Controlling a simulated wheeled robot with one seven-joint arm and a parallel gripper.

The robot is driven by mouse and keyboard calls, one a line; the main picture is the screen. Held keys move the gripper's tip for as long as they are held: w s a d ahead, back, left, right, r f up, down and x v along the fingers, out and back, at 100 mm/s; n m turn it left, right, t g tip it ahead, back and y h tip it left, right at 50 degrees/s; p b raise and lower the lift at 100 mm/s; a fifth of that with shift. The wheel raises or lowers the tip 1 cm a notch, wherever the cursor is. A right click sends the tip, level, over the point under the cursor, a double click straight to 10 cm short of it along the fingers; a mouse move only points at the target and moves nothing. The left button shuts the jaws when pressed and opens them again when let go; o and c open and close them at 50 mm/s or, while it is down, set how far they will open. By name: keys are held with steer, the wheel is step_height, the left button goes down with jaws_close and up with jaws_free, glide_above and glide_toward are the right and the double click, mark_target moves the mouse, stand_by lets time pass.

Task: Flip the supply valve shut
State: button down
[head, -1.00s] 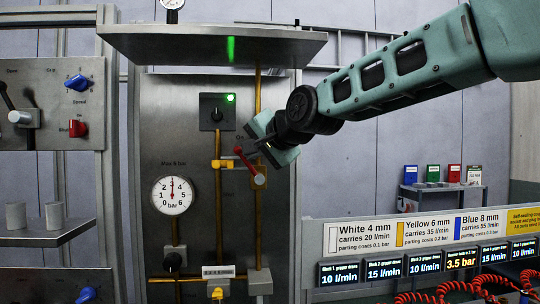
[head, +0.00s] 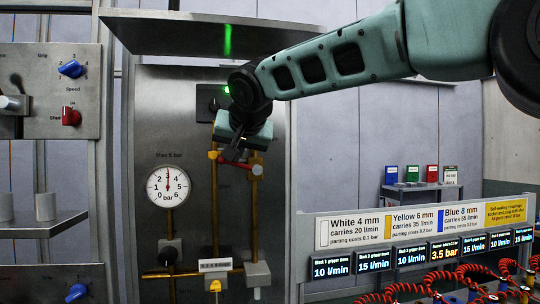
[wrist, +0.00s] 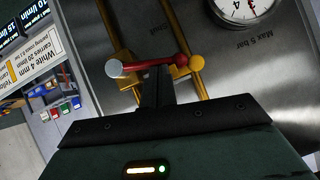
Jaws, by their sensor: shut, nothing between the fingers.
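The supply valve's red lever (head: 236,164) is on the yellow pipework of the steel panel. It lies nearly level, reaching left from its pivot on the right pipe toward the left pipe. My gripper (head: 233,154) is shut and empty, with its fingertips at the lever's upper side. In the wrist view, which is turned upside down, the red lever (wrist: 153,64) runs from a pale pivot cap (wrist: 115,68) to a red knob beside a yellow fitting (wrist: 196,62). My dark fingers (wrist: 155,92) meet the middle of the lever or sit right in front of it; contact is unclear.
A round pressure gauge (head: 168,187) reads near 3 bar at the panel's left. A steel shelf (head: 210,34) overhangs the panel above my gripper. A sign board with lit displays (head: 331,268) and red coiled hoses (head: 471,272) stand at the lower right.

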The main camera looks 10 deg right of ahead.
steer(key=shift+a+f+n+h+b, duration=0.45)
steer(key=shift+f+n+h+b, duration=0.25)
steer(key=shift+h, duration=0.2)
